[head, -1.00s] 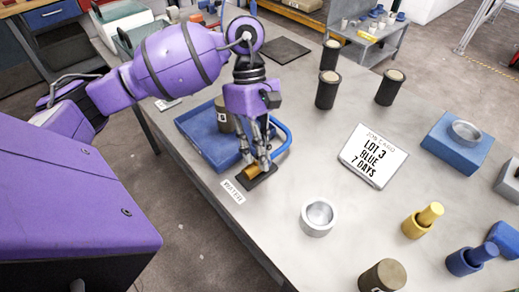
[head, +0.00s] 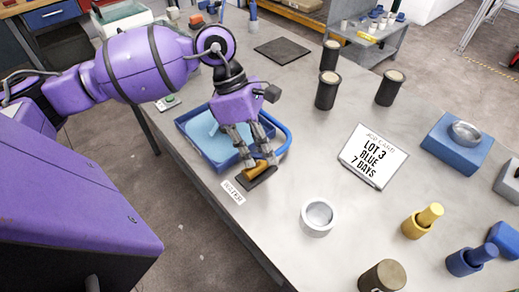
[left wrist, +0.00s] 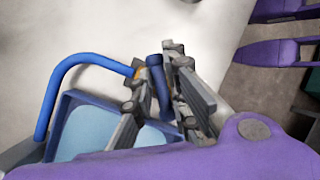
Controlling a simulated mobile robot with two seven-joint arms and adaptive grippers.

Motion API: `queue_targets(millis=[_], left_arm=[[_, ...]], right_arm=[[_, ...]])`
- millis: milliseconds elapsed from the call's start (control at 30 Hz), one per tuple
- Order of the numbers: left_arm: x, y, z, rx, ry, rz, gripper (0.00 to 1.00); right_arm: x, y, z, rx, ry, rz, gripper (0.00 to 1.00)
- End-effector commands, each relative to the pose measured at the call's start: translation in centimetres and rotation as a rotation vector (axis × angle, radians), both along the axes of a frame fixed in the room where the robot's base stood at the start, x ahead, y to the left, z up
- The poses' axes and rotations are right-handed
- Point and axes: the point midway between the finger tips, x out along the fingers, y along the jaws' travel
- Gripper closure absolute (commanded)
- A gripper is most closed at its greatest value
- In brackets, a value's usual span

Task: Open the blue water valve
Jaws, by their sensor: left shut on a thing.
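The brass valve (head: 257,172) sits on a dark base plate at the front edge of the table. My left gripper (head: 258,163) reaches down to it from above. In the left wrist view the valve's blue handle (left wrist: 155,80) lies between the fingers of my left gripper (left wrist: 160,75), which is shut on it. A blue hose (head: 287,138) curves from the valve to the blue tray (head: 190,137). The tray's inside is light blue, as with water. My right gripper is not in view.
A white job card (head: 371,157) stands right of the valve. Dark cylinders (head: 327,90) stand farther back. The table between hose and card is clear.

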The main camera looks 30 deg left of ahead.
Motion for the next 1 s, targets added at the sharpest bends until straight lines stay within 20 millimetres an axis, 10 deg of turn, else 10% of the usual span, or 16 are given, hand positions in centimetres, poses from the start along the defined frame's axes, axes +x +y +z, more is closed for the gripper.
queue_targets(millis=[1000], left_arm=[[0.45,0.65,0.29,0.0,-0.01,0.868,1.0]], right_arm=[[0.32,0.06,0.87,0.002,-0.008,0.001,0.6]])
